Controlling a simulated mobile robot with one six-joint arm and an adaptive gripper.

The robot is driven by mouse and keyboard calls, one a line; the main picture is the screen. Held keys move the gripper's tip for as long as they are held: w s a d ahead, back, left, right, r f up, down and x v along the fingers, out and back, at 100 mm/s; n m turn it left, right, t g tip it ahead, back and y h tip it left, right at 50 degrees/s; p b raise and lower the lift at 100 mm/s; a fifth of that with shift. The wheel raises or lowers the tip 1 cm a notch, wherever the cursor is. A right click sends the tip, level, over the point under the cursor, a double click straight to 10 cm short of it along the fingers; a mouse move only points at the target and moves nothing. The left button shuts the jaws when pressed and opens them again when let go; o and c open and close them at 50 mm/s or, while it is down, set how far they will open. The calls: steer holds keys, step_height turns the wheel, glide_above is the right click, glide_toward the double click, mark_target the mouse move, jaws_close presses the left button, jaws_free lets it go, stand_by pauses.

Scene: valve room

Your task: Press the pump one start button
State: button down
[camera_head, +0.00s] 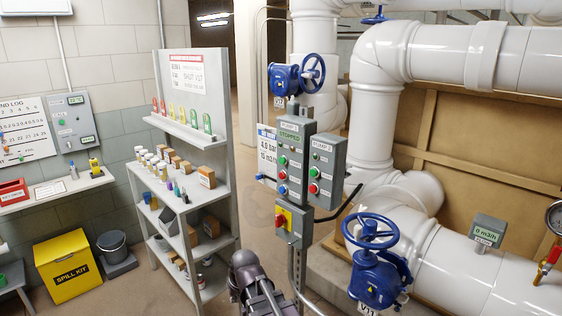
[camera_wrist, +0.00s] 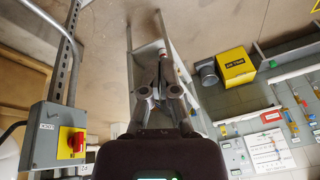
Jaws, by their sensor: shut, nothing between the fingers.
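The grey pump one control box (camera_head: 293,150) stands on a post in the head view, with a small display reading "STOPPED" under its label. My gripper (camera_wrist: 160,72) is shut and empty in the wrist view, pointing over the floor and shelf. In the head view my dark arm end is low in the picture, below and left of the box, apart from it. Pump one's buttons are not seen in the wrist view.
The pump two box (camera_head: 326,171) with similar buttons adjoins on the right. A red-and-yellow switch box (camera_head: 293,224) hangs below; it also shows in the wrist view (camera_wrist: 57,137). A shelf rack (camera_head: 190,225) stands left; blue valve wheels (camera_head: 371,232) and white pipes right.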

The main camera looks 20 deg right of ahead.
mark_target(282, 160)
steer(key=w+d+r+m+t+p, duration=0.1)
steer(key=w+d+r+m+t, duration=0.1)
steer(key=w+r+t, duration=0.6)
steer(key=w+d+r+m+t+p, duration=0.1)
steer(key=w+d+r+m+t, duration=0.3)
steer(key=w, duration=0.9)
steer(key=w+d+r+m+t+h+p, duration=0.1)
steer(key=w+d+r+m+h, duration=0.2)
steer(key=d+r+m+h, duration=0.2)
steer(key=w+d+r+m+t+h+p, duration=0.1)
steer(key=w+d+r+m+h, duration=0.3)
steer(key=d+r, duration=0.4)
steer(key=shift+w+r+m+t+h, duration=0.25)
steer(key=shift+r+m+t+h, duration=0.35)
steer(key=shift+r+h, duration=0.1)
steer(key=shift+d, duration=0.15)
steer(key=w+d, duration=0.3)
steer(key=d, duration=0.5)
steer(key=shift+w+d, duration=0.1)
steer(key=shift+d, duration=0.1)
steer(key=shift+w+d, duration=0.1)
steer(key=shift+d, duration=0.2)
